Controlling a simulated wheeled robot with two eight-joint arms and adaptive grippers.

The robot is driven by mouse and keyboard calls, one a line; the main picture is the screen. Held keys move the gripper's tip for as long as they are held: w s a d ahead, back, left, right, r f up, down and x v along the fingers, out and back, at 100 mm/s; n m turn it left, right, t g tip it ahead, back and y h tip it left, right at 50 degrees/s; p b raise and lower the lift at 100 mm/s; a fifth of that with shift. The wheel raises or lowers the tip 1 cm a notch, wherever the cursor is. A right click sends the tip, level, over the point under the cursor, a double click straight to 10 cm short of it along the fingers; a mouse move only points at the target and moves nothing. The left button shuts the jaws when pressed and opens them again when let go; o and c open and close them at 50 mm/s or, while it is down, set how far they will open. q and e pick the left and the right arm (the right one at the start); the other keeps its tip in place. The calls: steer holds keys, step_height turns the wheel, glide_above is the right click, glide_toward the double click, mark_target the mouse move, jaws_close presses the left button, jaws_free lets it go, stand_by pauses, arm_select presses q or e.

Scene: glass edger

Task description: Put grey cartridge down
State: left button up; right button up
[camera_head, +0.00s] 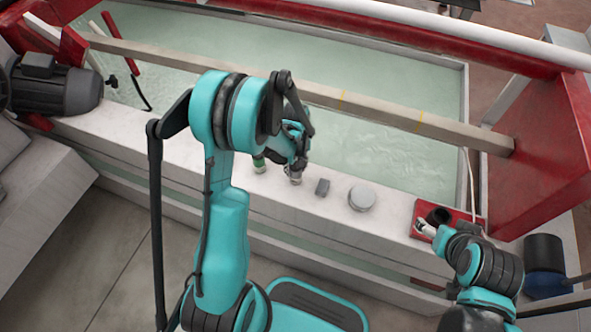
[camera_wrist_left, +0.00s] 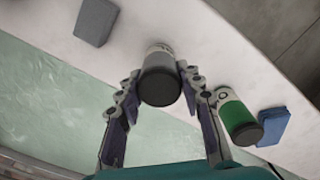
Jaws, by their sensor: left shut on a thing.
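The grey cartridge (camera_head: 294,176) is upright at the white ledge, below my left gripper (camera_head: 296,160). In the left wrist view the cartridge (camera_wrist_left: 160,84) has a dark grey top and a paler body, and sits between the two fingers of my left gripper (camera_wrist_left: 158,72), which is shut on it. I cannot tell whether its base touches the ledge. My right gripper (camera_head: 427,230) is at the right, near a red tray (camera_head: 468,213); its fingers are too small to read.
A green cartridge (camera_wrist_left: 236,115) stands close beside the left gripper, with a blue block (camera_wrist_left: 273,127) near it. A grey block (camera_head: 322,187) and a round white-grey container (camera_head: 362,198) sit along the ledge (camera_head: 395,212). A water-filled basin (camera_head: 400,90) lies behind.

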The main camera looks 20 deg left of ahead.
arm_select(q)
steer(key=shift+f, duration=0.2)
steer(key=o, duration=1.1)
steer(key=shift+o, duration=0.2)
steer(key=shift+r, duration=0.1)
